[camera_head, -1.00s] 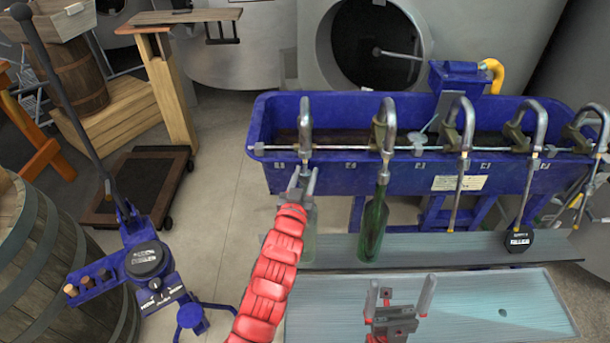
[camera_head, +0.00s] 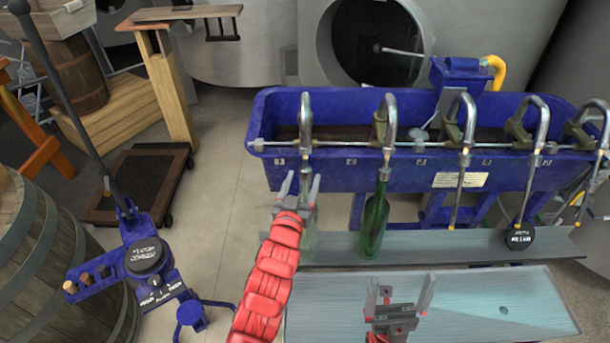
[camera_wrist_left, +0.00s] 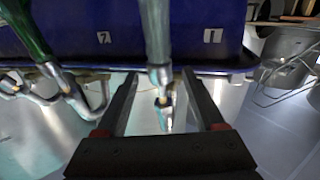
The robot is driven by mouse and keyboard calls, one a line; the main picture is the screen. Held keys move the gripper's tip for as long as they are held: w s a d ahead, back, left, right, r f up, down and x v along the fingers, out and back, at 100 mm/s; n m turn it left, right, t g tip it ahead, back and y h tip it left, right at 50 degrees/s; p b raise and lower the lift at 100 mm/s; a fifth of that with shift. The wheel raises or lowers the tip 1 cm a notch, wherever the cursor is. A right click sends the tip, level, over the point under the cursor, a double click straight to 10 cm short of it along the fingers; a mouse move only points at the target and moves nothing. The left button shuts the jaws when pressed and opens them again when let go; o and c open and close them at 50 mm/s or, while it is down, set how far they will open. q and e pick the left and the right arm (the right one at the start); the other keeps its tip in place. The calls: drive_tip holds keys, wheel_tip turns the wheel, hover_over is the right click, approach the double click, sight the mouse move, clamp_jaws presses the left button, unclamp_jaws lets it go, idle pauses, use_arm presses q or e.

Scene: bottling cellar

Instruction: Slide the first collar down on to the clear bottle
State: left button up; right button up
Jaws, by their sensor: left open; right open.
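The clear bottle (camera_head: 309,240) stands upright on the grey shelf under the first spout, left of the green bottle. The first collar (camera_head: 305,144) is a small metal sleeve on the first spout. In the left wrist view, the collar (camera_wrist_left: 160,76) sits where the clear bottle's neck (camera_wrist_left: 155,30) meets the spout; contact cannot be told. My left gripper (camera_head: 301,186) is open at the clear bottle's neck, below the collar in the head view. Its two fingers stand either side of the spout line, with gaps. My right gripper (camera_head: 400,294) is open and empty, low in front of the shelf.
The green bottle (camera_head: 374,222) stands close right under the second spout. A blue trough (camera_head: 400,176) carries several curved spouts. A blue lever corker (camera_head: 148,258) and a barrel (camera_head: 40,260) stand left.

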use_arm(q)
drive_tip(key=p+v, duration=0.1)
drive_tip(key=v, duration=1.3)
drive_tip(key=shift+p, duration=0.3)
drive_tip(key=shift+w, duration=0.1)
